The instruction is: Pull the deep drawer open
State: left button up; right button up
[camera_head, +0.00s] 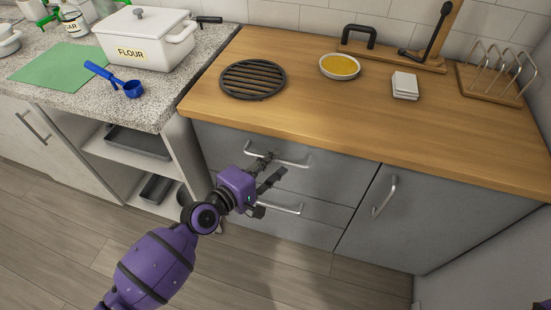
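The grey drawer unit sits under the wooden counter, left of the cupboard door. Its upper drawer (335,178) has a silver bar handle (290,161), and a lower drawer (318,231) has another bar handle (285,208). Both fronts look flush and closed. Which one is the deep drawer is not clear. My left gripper (268,171) is in front of the upper drawer with its dark fingers apart. One finger overlaps the left end of the upper handle; contact cannot be told. The gripper hides part of both fronts. My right gripper is out of view.
A grey cupboard door (400,225) with a handle is to the right. Open shelves (140,141) with trays are to the left. The wooden counter (300,110) holds a black trivet (253,79) and a bowl (340,67). The floor (240,270) in front is clear.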

pick_arm(q)
jog(key=shift+x, duration=1)
jog(key=shift+c, duration=0.5)
grip_shut()
